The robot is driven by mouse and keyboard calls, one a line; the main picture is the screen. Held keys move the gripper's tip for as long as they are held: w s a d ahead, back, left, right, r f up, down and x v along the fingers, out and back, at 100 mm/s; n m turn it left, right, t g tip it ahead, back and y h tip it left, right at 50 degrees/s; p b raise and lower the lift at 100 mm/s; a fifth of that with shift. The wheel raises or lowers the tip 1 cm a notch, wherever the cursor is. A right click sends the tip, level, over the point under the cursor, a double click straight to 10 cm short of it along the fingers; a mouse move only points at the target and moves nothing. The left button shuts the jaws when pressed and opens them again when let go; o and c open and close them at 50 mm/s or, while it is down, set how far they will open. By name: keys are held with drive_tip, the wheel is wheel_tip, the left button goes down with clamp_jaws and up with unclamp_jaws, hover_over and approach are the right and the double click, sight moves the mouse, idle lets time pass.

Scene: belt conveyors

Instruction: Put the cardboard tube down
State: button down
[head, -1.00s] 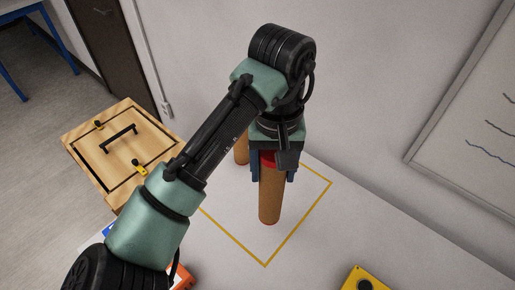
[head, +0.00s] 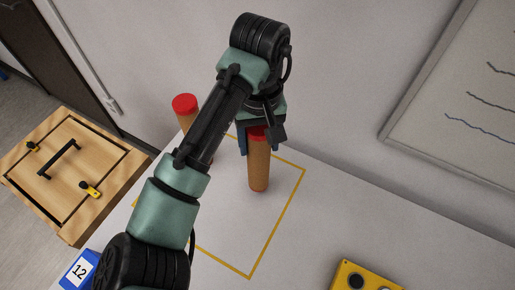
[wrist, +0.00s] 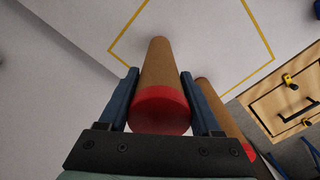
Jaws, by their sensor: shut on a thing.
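A brown cardboard tube (head: 259,172) with a red cap hangs upright below my gripper (head: 258,142), within the yellow outline on the white table. In the wrist view my gripper (wrist: 160,82) has one blue finger on each side of the tube (wrist: 160,65), near its red-capped end, and is shut on it. I cannot tell whether the tube's lower end touches the table. A second brown tube with a red cap (head: 185,104) stands to the left, partly hidden by my arm. It also shows in the wrist view (wrist: 218,108), right of the right finger.
A yellow outline (head: 277,226) marks the white table (head: 330,215). A wooden box (head: 98,135) with a black handle is at the left. A blue block marked 12 (head: 78,268) and a yellow box (head: 362,278) are near the front. A wall rises behind.

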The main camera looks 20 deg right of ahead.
sight(259, 127)
drive_tip(key=shift+f, duration=1.45)
drive_tip(key=shift+c, duration=0.4)
unclamp_jaws()
wheel_tip(259, 127, up, 12)
drive_tip(key=shift+r+p, duration=0.15)
drive_tip(key=shift+p, duration=0.6)
